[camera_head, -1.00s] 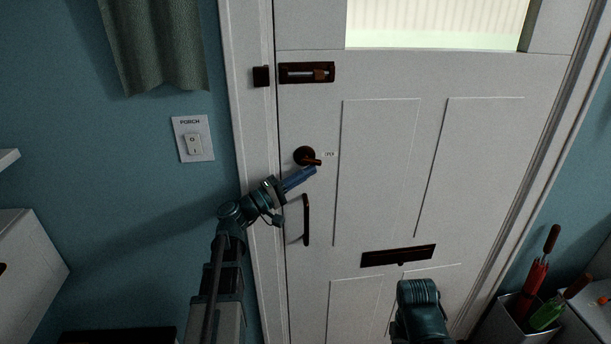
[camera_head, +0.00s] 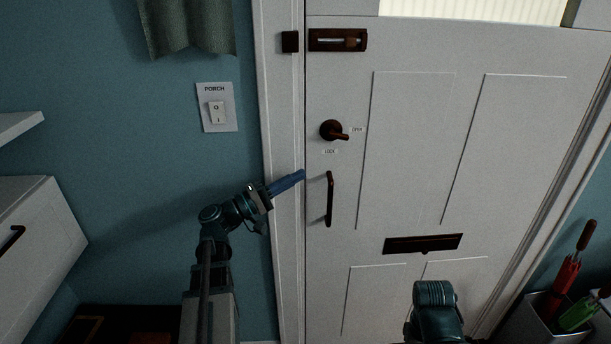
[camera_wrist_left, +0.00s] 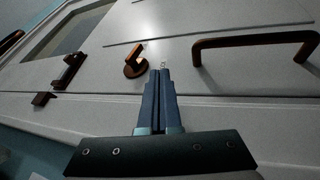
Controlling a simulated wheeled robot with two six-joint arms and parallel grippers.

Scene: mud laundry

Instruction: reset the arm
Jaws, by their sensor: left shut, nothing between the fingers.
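My left gripper (camera_head: 288,182) is shut and empty, its blue fingers together. In the head view it shows in front of the door's left frame, below and left of the turn knob (camera_head: 333,131) and left of the pull handle (camera_head: 329,199). In the left wrist view the shut fingers (camera_wrist_left: 161,85) point toward the white door, with the knob (camera_wrist_left: 136,64) just beyond their tips to the left and the handle (camera_wrist_left: 255,40) to the right. The knob's lever points right, toward the "OPEN" label. Part of my right arm shows at the bottom; its gripper is out of view.
The white door (camera_head: 410,150) has a bolt (camera_head: 338,40) at the top and a mail slot (camera_head: 423,244). A porch switch (camera_head: 217,108) is on the blue wall. A white cabinet (camera_head: 35,240) stands at left, an umbrella bin (camera_head: 540,318) at lower right.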

